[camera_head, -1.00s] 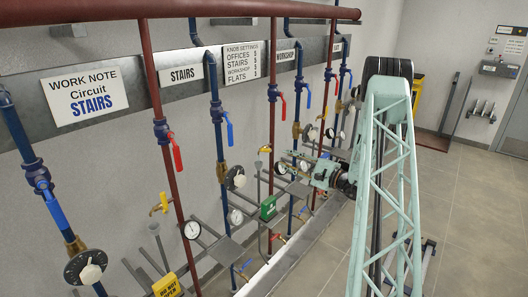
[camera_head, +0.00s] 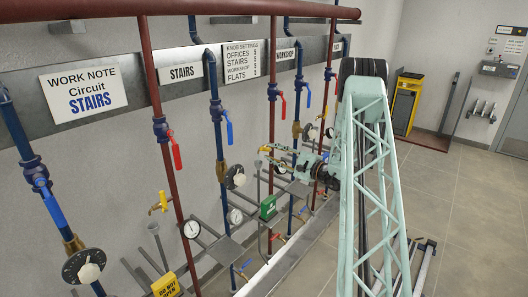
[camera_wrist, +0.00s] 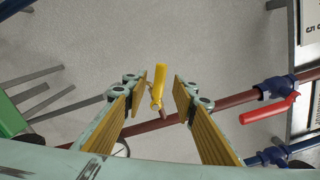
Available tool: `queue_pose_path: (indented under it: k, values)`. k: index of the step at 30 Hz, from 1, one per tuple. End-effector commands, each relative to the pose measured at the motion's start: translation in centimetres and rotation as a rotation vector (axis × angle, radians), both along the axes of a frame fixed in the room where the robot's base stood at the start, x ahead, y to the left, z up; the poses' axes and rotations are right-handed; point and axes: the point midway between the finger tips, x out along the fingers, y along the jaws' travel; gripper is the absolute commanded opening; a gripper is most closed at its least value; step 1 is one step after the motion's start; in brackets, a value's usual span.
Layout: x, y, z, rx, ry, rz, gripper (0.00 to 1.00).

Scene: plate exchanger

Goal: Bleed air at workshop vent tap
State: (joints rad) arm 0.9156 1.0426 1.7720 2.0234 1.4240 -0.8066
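A vent tap (camera_wrist: 157,86) with a yellow lever handle shows in the wrist view, on a dark red pipe (camera_wrist: 215,105). It appears between the fingertips of my gripper (camera_wrist: 160,92). The gripper is open, its yellow pads on either side of the handle with a gap at both sides; I cannot tell the remaining depth. In the head view my gripper (camera_head: 270,154) is by the red pipe (camera_head: 272,120) just left of the WORKSHOP sign (camera_head: 285,55). The tap is mostly hidden there by the gripper.
A red-handled valve (camera_wrist: 268,110) is right of the tap in the wrist view. A green box (camera_wrist: 12,118) is at the left. In the head view, STAIRS pipes with another yellow vent tap (camera_head: 159,203) and a gauge (camera_head: 192,229) stand left. The floor (camera_head: 455,235) at right is open.

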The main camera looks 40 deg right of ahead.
Motion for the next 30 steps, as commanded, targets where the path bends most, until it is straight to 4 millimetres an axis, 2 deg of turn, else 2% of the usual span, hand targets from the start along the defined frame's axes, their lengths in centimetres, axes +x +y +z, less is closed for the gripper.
queue_pose_path:
  k: [6, 12, 27, 30]
  values:
    - [2.8, 0.6, -0.1, -0.001, 0.000, 0.001, 0.26]
    - [4.4, 0.9, 0.0, -0.001, 0.000, 0.001, 0.26]
    - [5.1, 0.9, 0.0, -0.001, 0.001, 0.000, 0.26]
    - [5.1, 0.9, 0.0, -0.001, 0.001, 0.000, 0.17]
